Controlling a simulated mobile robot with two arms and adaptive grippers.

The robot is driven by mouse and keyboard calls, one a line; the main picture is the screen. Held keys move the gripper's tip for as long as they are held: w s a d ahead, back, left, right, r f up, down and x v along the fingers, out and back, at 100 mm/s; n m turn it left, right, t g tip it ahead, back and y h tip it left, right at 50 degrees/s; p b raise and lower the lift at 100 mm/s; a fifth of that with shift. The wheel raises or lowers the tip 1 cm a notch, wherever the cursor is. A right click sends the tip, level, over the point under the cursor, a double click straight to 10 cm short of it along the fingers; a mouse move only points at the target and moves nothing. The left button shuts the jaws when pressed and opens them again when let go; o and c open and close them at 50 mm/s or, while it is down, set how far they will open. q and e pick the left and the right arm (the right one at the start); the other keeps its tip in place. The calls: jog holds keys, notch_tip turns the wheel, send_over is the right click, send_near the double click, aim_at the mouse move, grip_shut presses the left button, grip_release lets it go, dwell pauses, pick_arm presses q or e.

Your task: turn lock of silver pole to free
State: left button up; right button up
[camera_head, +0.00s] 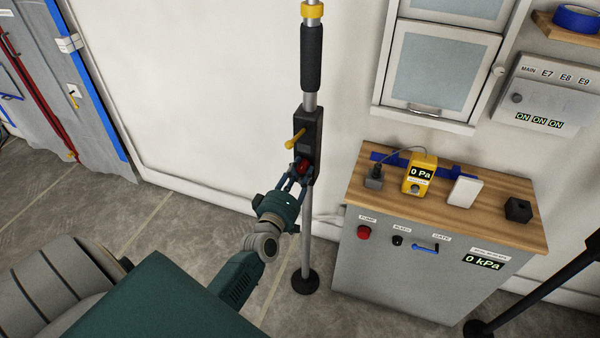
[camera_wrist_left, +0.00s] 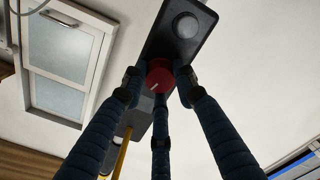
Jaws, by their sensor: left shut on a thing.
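The silver pole (camera_head: 306,250) stands upright on a round black foot. A dark lock box (camera_head: 310,128) is fixed on it, with a yellow lever (camera_head: 295,138) sticking out to the left and a red knob (camera_head: 304,167) below the lever. My left gripper (camera_head: 299,172) is shut on the red knob. In the left wrist view, the fingers of the gripper (camera_wrist_left: 160,80) close around the red knob (camera_wrist_left: 159,75), which has a white mark line. A round grey button (camera_wrist_left: 186,25) sits beyond it on the lock box (camera_wrist_left: 200,44). My right gripper is out of view.
A grey cabinet with a wooden top (camera_head: 432,222) stands right of the pole, carrying a yellow gauge (camera_head: 419,174) and a black block (camera_head: 518,209). A second dark pole (camera_head: 535,290) leans in at bottom right.

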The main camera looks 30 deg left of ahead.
pick_arm(q)
jog(key=shift+a+r+n+b, duration=0.15)
jog(key=shift+a+r+n, duration=0.05)
jog(key=shift+n, duration=0.65)
jog(key=shift+a+r+n+b, duration=0.15)
jog(key=shift+r+n, duration=0.05)
jog(key=shift+n, duration=0.65)
jog(key=o, duration=0.9)
jog(key=shift+o, duration=1.3)
jog(key=shift+f, duration=0.25)
